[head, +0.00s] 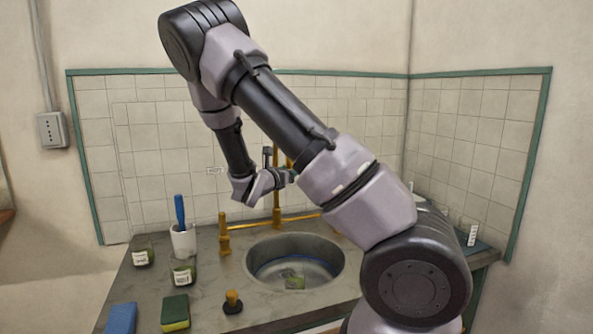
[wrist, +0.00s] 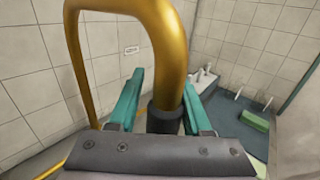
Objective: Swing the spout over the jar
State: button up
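The brass spout (wrist: 172,45) arches large through the wrist view and ends in a dark nozzle (wrist: 165,118). My gripper (wrist: 164,82) is open, its green fingers on either side of the spout end; a gap shows on the left, and contact on the right is unclear. In the head view my gripper (head: 284,178) is beside the upright brass pipe (head: 277,195), above the sink (head: 335,250). Two labelled jars stand on the counter, one at the far left (head: 142,256) and one nearer (head: 183,274). A small greenish thing (head: 295,283) lies in the sink, too small to identify.
A white cup (head: 183,242) with a blue-handled brush (head: 180,212) stands at left. A green-yellow sponge (head: 175,313), a blue block (head: 121,319) and a dark-based plunger-like knob (head: 232,302) are along the front. Tiled walls close the back and right.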

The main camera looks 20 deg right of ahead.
jog(key=shift+o, duration=0.8)
jog(key=shift+w, duration=0.15)
jog(key=shift+f, duration=0.1)
jog(key=v, duration=1.1)
